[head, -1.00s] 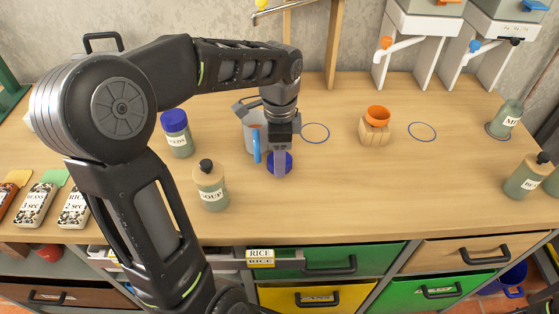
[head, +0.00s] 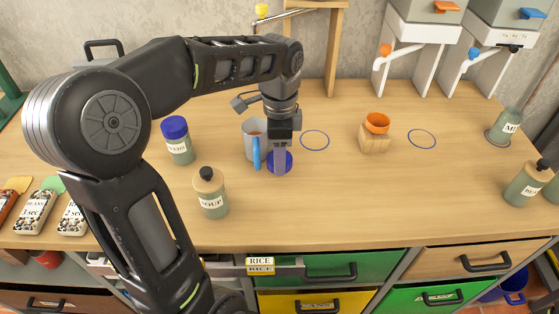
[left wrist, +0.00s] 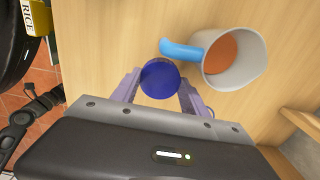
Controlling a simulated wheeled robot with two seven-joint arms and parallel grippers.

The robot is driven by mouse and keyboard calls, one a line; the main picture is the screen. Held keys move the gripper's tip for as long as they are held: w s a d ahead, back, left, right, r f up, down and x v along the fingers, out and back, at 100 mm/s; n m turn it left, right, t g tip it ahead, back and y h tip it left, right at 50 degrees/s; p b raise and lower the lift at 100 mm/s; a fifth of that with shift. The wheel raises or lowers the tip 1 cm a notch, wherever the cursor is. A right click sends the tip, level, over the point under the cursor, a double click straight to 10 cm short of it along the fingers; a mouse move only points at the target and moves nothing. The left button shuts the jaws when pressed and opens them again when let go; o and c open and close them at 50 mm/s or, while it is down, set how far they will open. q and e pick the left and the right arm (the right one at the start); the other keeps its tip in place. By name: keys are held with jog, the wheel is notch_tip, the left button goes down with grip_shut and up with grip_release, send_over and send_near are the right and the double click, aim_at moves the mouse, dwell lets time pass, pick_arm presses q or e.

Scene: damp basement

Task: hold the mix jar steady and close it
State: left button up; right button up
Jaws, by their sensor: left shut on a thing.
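The mix jar (head: 508,125), greenish with a label starting "MI", stands at the far right of the counter on a ring mark; no lid shows on it. A round blue lid (head: 287,161) is between the fingers of my left gripper (head: 280,160), in front of the grey mug. The left wrist view shows the blue lid (left wrist: 160,79) gripped between both fingers (left wrist: 160,88). Whether it clears the counter is hard to tell. My left gripper is far left of the mix jar. I cannot make out my right gripper.
A grey mug (head: 250,128) with a blue handle is close beside my left gripper.

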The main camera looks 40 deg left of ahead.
pick_arm(q)
notch_tip(320, 180, up, 7)
dwell(0.3)
jog(key=shift+r, duration=0.1)
dwell(0.4)
